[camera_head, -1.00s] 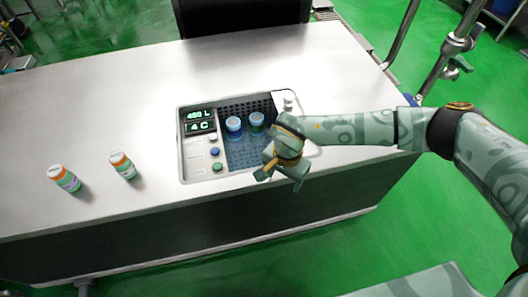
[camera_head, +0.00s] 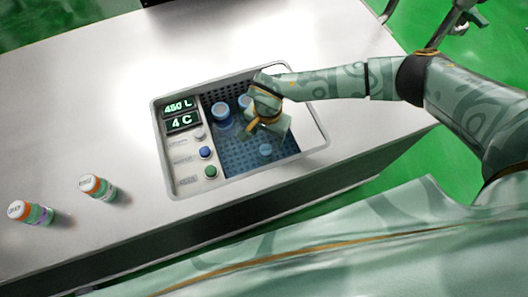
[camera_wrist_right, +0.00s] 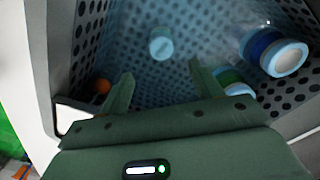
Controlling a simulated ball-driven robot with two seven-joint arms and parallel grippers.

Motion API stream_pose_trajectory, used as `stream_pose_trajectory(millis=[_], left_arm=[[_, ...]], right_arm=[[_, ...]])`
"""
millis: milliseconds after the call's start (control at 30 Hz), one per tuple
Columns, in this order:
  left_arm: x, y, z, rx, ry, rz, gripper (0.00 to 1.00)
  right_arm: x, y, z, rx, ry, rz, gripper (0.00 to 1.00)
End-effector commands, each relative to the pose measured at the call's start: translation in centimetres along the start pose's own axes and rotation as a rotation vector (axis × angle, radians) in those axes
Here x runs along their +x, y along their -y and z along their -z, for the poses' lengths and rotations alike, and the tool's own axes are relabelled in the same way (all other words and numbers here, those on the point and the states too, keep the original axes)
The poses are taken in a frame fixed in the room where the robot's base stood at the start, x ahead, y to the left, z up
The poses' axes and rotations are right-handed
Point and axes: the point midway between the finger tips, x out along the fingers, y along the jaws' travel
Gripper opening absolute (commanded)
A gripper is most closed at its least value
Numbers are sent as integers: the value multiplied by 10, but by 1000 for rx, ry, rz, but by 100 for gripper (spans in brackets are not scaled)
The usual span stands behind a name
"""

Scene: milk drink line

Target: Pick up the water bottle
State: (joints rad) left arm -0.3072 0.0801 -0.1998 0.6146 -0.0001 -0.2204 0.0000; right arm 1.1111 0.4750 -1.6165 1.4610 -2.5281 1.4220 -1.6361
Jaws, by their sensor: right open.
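A sunken bin (camera_head: 235,165) with perforated walls is set into the steel counter. Two blue-capped bottles, a left one (camera_head: 222,111) and a right one (camera_head: 245,101), stand near its back; another pale blue cap (camera_head: 265,150) is nearer the front. My right gripper (camera_head: 272,128) is over the bin, beside these bottles. In the wrist view its open jaws (camera_wrist_right: 162,82) are empty, with a pale blue cap (camera_wrist_right: 160,44) beyond the gap. A blue-banded bottle (camera_wrist_right: 272,50) and a green-banded bottle (camera_wrist_right: 236,84) are at right. I cannot tell which is the water bottle. My left gripper is not in view.
A display and button panel (camera_head: 188,140) borders the bin's left side. An orange round thing (camera_wrist_right: 102,86) is low in the bin. The bin walls are close to the gripper.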

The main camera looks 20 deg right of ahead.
Motion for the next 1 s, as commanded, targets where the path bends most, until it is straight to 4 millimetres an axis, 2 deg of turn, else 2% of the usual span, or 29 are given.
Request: stream_pose_trajectory(millis=[33,100,400,633,733,900,933,1000], left_arm=[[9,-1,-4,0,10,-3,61],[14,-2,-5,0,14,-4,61],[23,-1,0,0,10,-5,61],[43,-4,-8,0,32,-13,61],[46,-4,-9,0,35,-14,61],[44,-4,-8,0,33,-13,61],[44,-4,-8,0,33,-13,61],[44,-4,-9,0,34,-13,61]], right_arm=[[18,0,-1,1,4,-4,64],[31,0,-1,0,4,-2,64],[53,1,-1,0,1,1,64],[93,2,-4,0,4,-3,64],[100,2,-4,0,2,-1,64],[96,3,-3,0,-1,2,64],[96,3,-3,0,-1,2,62],[96,3,-3,0,-1,2,42]])
